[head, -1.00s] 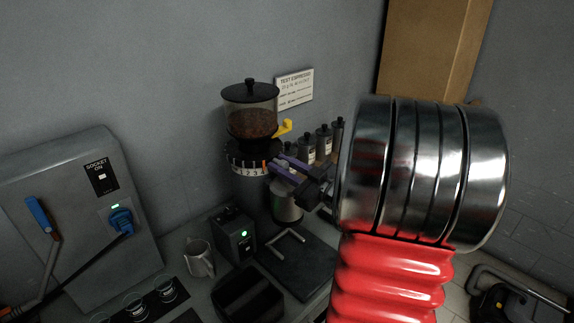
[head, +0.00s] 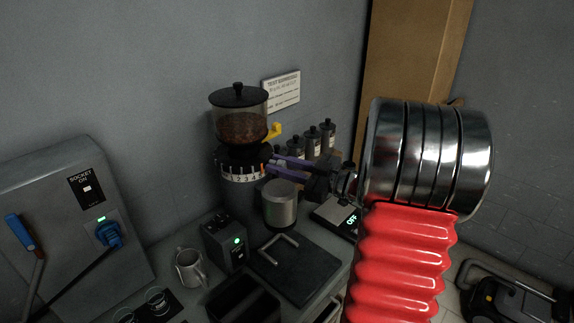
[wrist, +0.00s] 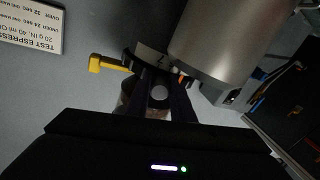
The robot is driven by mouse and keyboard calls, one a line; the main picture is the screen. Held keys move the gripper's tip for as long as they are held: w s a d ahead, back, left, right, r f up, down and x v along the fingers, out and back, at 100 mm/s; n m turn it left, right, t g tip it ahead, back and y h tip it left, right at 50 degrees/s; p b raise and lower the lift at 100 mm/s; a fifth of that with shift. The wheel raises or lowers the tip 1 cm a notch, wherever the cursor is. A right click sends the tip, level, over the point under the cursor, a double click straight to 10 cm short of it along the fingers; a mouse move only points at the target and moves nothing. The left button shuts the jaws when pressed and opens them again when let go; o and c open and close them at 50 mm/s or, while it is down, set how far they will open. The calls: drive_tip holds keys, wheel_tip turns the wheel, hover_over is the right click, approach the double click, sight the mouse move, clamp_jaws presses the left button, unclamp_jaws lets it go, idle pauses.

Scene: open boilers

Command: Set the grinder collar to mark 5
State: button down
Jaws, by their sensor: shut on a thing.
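The grinder (head: 240,123) stands against the wall, with a clear hopper of beans and a yellow lever (head: 274,130). Its white-marked collar (head: 241,172) sits below the hopper, with an orange mark at the right of its visible scale. I cannot surely read which number lines up with that mark. The collar also shows in the wrist view (wrist: 152,54). My gripper (head: 268,166) reaches the collar's right side and is shut on it. In the wrist view my two dark fingers (wrist: 161,88) close around a dark part at the collar; the exact grip is partly hidden.
A scale reading OFF (head: 340,218), a dark tray (head: 295,268) and a milk jug (head: 190,268) share the counter. Several bottles (head: 312,142) stand behind my fingers. A socket box (head: 75,215) is at left.

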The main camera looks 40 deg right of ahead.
drive_tip(key=shift+w+r, duration=0.1)
drive_tip(key=c, duration=1.5)
unclamp_jaws()
drive_tip(key=shift+c, duration=0.2)
drive_tip(key=v, duration=1.3)
drive_tip(key=shift+s+d, duration=0.2)
drive_tip(key=shift+s, duration=0.15)
